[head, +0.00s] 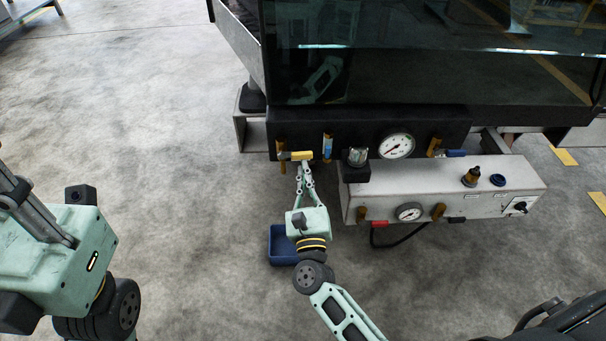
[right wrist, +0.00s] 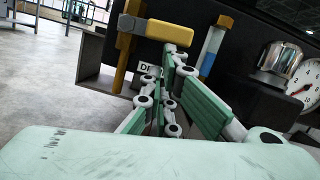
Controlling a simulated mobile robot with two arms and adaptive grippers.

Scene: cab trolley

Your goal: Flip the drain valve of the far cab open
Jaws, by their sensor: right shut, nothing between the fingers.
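The drain valve is a brass fitting (head: 280,149) with a yellow lever (head: 298,155), at the left end of the black panel under the dark cab (head: 430,50). The lever points sideways to the right, across the upright brass body. In the right wrist view the lever (right wrist: 158,29) and brass body (right wrist: 124,65) are close, upper left. My right gripper (head: 303,167) is shut and empty, its fingertips just below the lever's free end; I cannot tell whether they touch. My left gripper (head: 25,205) is at the left edge, its fingertips cut off.
A blue-and-yellow fitting (head: 327,147) stands right of the lever, then a glass-topped black fitting (head: 357,158) and a gauge (head: 396,146). A grey box (head: 450,185) juts out lower right. A blue bin (head: 281,245) sits below; open floor lies left.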

